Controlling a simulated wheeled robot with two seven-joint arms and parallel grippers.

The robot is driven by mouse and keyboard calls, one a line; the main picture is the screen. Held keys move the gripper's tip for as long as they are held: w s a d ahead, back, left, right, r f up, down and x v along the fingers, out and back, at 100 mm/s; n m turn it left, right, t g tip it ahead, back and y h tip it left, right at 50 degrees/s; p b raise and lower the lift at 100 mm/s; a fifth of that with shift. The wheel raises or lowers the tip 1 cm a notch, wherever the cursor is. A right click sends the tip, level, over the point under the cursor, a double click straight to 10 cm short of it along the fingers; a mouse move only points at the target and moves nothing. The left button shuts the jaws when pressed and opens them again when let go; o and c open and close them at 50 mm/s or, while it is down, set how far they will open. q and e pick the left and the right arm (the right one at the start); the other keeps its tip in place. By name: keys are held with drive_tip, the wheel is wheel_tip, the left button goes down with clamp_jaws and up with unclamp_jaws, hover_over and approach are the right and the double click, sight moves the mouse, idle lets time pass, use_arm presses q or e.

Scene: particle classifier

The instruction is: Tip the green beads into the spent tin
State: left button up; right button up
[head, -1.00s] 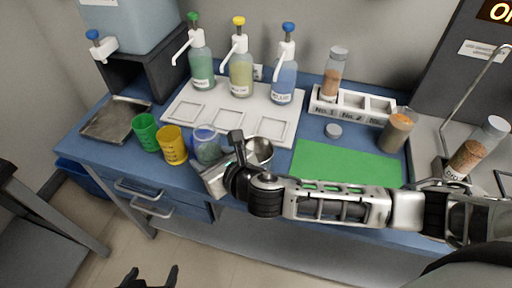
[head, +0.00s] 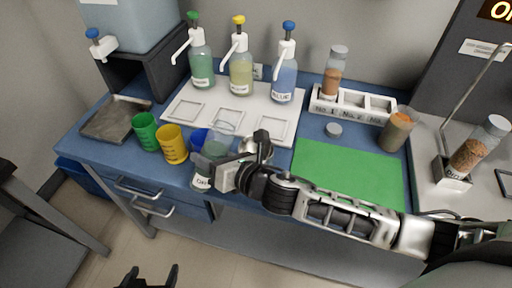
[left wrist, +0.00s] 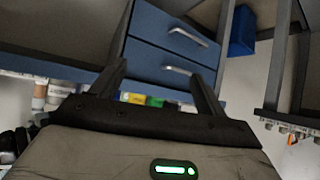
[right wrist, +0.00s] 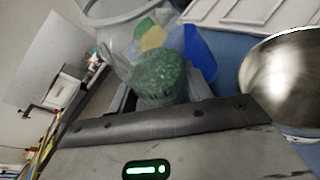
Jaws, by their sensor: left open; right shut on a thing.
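A clear jar (head: 214,150) with green beads and a label near its base is in my right gripper (head: 213,172). The gripper is shut on it, and the jar leans slightly, mouth up. In the right wrist view the green beads (right wrist: 158,75) sit inside the jar, between the fingers. A shiny metal tin (head: 262,143), which I take as the spent tin, stands right of the jar, partly hidden by my right gripper. It also shows in the right wrist view (right wrist: 280,80); no label is readable. My left gripper (head: 152,271) is open and empty, low in front of the bench.
Green (head: 145,131), yellow (head: 172,145) and blue (head: 198,138) cups stand left of the jar. Behind are a white tray (head: 228,92) and pump bottles. Right are a green mat (head: 350,175), a vial rack (head: 325,108) and a beaker of brown grains (head: 397,132).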

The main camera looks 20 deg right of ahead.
drive_tip(key=shift+d+f+m+y+b, duration=0.1)
drive_tip(key=shift+f+m+y+b, duration=0.35)
drive_tip(key=shift+b, duration=0.65)
drive_tip(key=shift+d+f+m+b, duration=0.15)
drive_tip(key=shift+m+b, duration=0.2)
drive_tip(key=shift+b, duration=0.55)
drive_tip(key=shift+r, duration=0.75)
drive_tip(key=shift+a+r+m+t+y, duration=0.3)
drive_tip(key=shift+r+m+y, duration=0.2)
drive_tip(key=shift+r, duration=0.1)
drive_tip(key=shift+r+b, duration=0.1)
drive_tip(key=shift+b, duration=0.2)
use_arm(q)
drive_tip(key=shift+w+d+f, duration=0.1)
drive_tip(key=shift+d+f, duration=0.1)
drive_tip(key=shift+f, duration=0.4)
drive_tip(key=shift+w+d+f, duration=0.1)
drive_tip(key=shift+d+f, duration=0.1)
drive_tip(key=shift+f, duration=0.35)
use_arm(e)
drive_tip(key=shift+a+r+m, duration=0.1)
drive_tip(key=shift+r+m, duration=0.05)
drive_tip(key=shift+m, duration=0.15)
use_arm(q)
drive_tip(key=shift+f+b, duration=0.25)
drive_tip(key=shift+b, duration=0.3)
use_arm(e)
drive_tip(key=shift+a+r+m+t, duration=0.1)
drive_tip(key=shift+a+m+t, duration=0.05)
drive_tip(key=shift+m+t, duration=0.15)
